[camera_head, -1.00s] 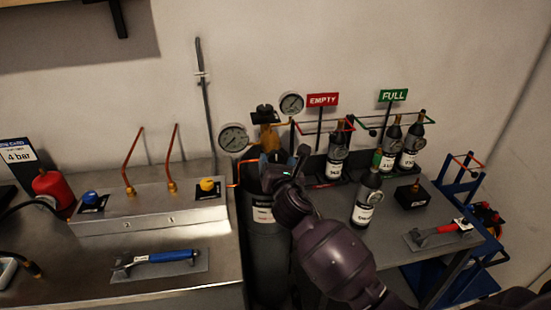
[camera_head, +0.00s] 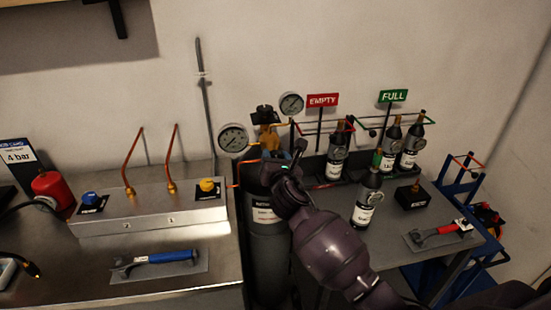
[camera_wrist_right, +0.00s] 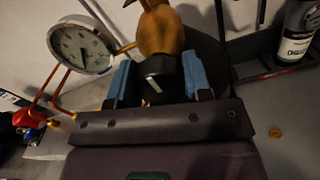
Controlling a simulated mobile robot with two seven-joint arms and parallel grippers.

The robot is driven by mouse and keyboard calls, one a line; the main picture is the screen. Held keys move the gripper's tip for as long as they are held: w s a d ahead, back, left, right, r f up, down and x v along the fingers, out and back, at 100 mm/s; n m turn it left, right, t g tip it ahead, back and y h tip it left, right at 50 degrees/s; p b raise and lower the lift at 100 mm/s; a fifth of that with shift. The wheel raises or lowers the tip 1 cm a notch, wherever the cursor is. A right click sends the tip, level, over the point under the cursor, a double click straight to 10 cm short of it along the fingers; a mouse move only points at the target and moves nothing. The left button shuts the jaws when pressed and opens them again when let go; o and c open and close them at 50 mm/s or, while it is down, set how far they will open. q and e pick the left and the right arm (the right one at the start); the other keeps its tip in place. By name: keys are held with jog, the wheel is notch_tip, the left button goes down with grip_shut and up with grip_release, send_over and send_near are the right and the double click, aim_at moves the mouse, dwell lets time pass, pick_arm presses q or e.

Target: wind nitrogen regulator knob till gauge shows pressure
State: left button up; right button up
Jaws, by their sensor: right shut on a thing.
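The dark regulator knob (camera_wrist_right: 158,76) sits below the brass regulator body (camera_wrist_right: 160,28), with a pale mark on its face. My right gripper (camera_wrist_right: 158,84) is shut on this knob, with one blue finger on each side. In the head view my right gripper (camera_head: 277,160) is at the top of the grey cylinder (camera_head: 267,245) and hides the knob. A round white gauge (camera_head: 233,138) stands left of the brass regulator (camera_head: 267,136); it also shows in the right wrist view (camera_wrist_right: 82,48). A second gauge (camera_head: 291,104) is above right. I cannot read their needles surely. My left gripper is not in view.
A card reading 4 bar (camera_head: 18,157) stands at the far left. The steel panel (camera_head: 150,217) has blue and yellow knobs. Several dark bottles stand on the right bench, one (camera_head: 367,200) near my right arm. EMPTY (camera_head: 322,100) and FULL (camera_head: 393,95) signs stand behind.

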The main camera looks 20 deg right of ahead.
jog(key=shift+m+p, duration=0.4)
jog(key=shift+m, duration=0.8)
jog(key=m, duration=0.6)
jog(key=shift+m+p, duration=0.35)
jog(key=shift+m, duration=1.25)
jog(key=o, duration=0.9)
jog(key=shift+o, duration=0.2)
